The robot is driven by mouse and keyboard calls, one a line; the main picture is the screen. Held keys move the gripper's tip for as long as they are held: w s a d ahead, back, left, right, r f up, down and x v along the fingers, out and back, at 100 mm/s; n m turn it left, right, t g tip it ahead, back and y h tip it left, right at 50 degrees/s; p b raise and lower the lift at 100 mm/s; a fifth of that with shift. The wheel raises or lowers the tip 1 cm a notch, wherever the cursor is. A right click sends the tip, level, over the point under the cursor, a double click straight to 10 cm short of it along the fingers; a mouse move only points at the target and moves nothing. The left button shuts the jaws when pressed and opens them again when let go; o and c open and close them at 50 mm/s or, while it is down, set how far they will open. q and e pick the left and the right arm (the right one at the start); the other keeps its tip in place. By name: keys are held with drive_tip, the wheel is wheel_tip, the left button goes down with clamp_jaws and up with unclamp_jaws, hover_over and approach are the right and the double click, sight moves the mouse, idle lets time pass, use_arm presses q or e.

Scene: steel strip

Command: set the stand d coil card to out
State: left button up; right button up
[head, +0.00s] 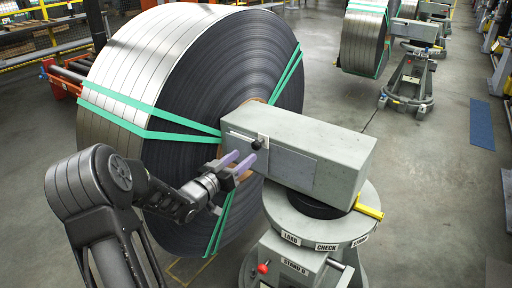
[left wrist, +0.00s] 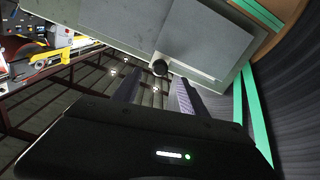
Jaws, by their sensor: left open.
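Stand D (head: 294,268) is a grey pedestal with a round top and a long grey box arm (head: 325,140) reaching into the big steel coil (head: 210,75). On the box's near side is a flat grey panel (head: 290,170), with a black knob (head: 257,145) at its left end; I cannot tell surely whether this panel is the coil card. In the left wrist view the knob (left wrist: 160,68) is just beyond and between my fingertips. My left gripper (head: 238,165) is open, its fingers pointing at the knob, apparently apart from it. My right gripper is not in view.
Green straps (head: 165,135) bind the coil close behind my left gripper. The round top carries LOAD and CHECK labels and a yellow piece (head: 369,207). A red-knobbed lever (head: 263,267) sits below. Another coil stand (head: 408,85) is far back; the floor at right is open.

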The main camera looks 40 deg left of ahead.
sight(254, 148)
use_arm(q)
drive_tip(key=w, duration=0.7)
drive_tip(key=shift+w+a+p, duration=0.1)
drive_tip(key=shift+w+p, duration=0.15)
drive_tip(key=shift+p, duration=0.1)
drive_tip(key=shift+c, duration=0.2)
clamp_jaws()
idle(0.9)
